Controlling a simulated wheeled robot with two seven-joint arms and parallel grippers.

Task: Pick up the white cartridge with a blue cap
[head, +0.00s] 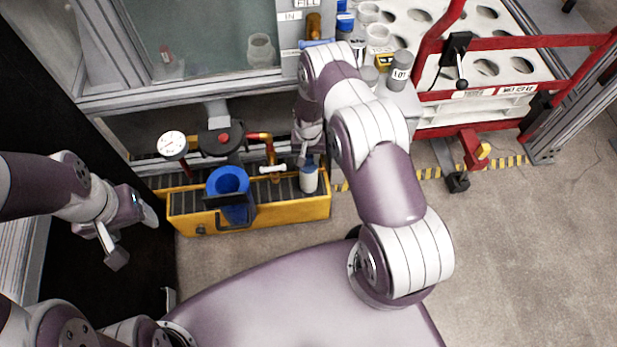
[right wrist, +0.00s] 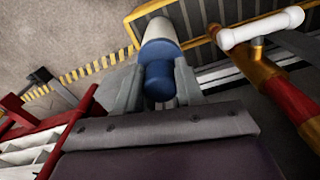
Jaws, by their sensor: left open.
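The white cartridge with a blue cap (head: 309,180) stands at the right end of a yellow tray in the head view. In the right wrist view its blue cap (right wrist: 158,84) is nearest and its white body (right wrist: 160,30) lies beyond. My right gripper (right wrist: 159,78) has one finger on each side of the cap, very close to it. I cannot tell whether the fingers press on it. In the head view the right arm hides most of that gripper. My left gripper (head: 134,232) is open and empty, left of the tray.
The yellow tray (head: 285,214) also holds a blue funnel-like container (head: 228,182). A brass pipe with a white handle (right wrist: 262,27) runs close to my right gripper. A gauge (head: 172,145) stands behind the tray. A red-framed rack (head: 530,43) is at the right.

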